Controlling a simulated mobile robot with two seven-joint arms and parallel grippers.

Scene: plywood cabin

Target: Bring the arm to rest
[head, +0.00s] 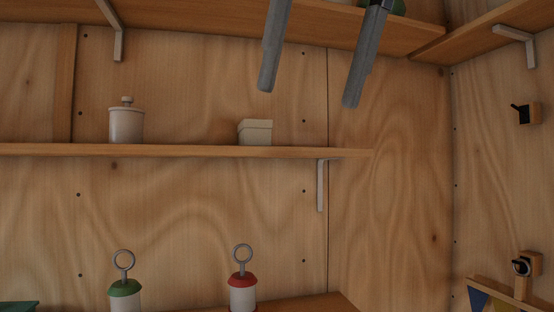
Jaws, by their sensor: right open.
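My right gripper (312,98) hangs down from the top of the head view, right of the middle. Its two long grey fingers are spread apart with nothing between them. The fingertips appear above and to the right of the small box on the middle shelf; how far they are from the wall I cannot tell. The rest of the right arm is out of frame. My left gripper is not in view.
A middle shelf (190,150) holds a lidded white jar (126,124) and a small cream box (255,132). An upper shelf (330,22) runs behind the fingers. Below stand a green-topped canister (124,290) and a red-topped canister (242,281). Black switches (522,113) are on the right wall.

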